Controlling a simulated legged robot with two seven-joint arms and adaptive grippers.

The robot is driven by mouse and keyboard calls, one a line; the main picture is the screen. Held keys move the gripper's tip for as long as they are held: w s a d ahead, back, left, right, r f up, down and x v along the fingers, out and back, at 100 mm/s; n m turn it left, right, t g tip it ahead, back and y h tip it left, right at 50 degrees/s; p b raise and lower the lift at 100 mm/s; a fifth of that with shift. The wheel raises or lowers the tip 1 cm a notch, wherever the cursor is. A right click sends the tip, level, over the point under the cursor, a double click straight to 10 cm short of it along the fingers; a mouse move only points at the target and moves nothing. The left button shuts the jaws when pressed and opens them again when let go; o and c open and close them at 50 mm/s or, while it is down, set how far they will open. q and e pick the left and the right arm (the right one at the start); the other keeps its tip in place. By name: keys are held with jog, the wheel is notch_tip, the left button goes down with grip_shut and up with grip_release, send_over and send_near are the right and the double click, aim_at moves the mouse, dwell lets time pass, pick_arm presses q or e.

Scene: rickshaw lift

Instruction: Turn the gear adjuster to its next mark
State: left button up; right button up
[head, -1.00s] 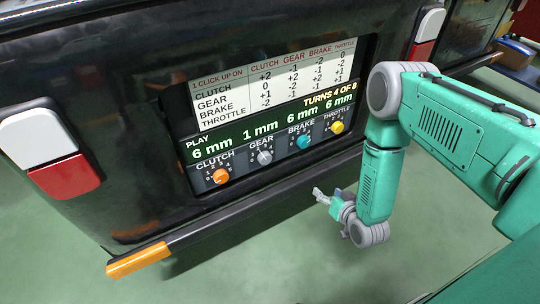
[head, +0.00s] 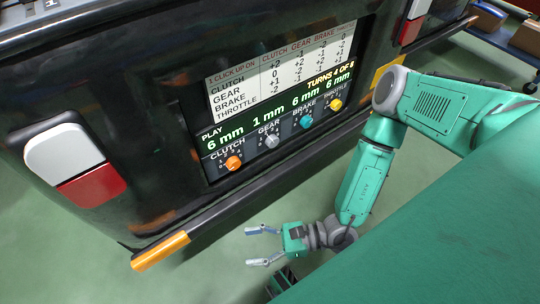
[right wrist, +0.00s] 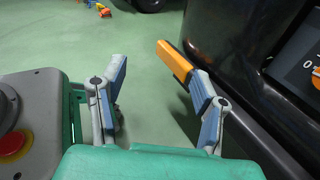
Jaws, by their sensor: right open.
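The gear adjuster (head: 271,141) is a grey knob on the panel of the dark vehicle, second from the left, with small marks around it. An orange clutch knob (head: 233,163) is left of it; a teal brake knob (head: 306,122) and a yellow throttle knob (head: 336,104) are right of it. The display (head: 225,140) reads 6 mm, 1 mm, 6 mm, 6 mm and TURNS 4 OF 8. My right gripper (head: 257,246) is open and empty, below the panel and apart from it, its fingers pointing left. It also shows in the right wrist view (right wrist: 160,85). My left gripper is out of view.
The bumper bar (head: 250,190) with an orange end (head: 160,251) runs below the panel. A white and red lamp (head: 72,165) is at left. A chart (head: 280,62) sits above the display. Green floor (head: 215,275) is clear around the gripper.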

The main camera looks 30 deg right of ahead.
jog(key=w+d+m+t+h, duration=0.6)
jog(key=w+d+t+h, duration=0.15)
jog(key=d, duration=0.45)
jog(key=m+t+h+p, duration=0.1)
jog(key=m+t+h, duration=0.2)
jog(key=h, duration=0.3)
send_near(275, 143)
jog(key=w+b, duration=0.1)
jog(key=w, duration=0.5)
jog(key=w+a+b, duration=0.1)
jog(key=w, duration=0.3)
jog(key=shift+w+f+b, duration=0.1)
jog(key=shift+f+b, duration=0.05)
jog(key=shift+b, duration=0.15)
jog(key=c, duration=1.1)
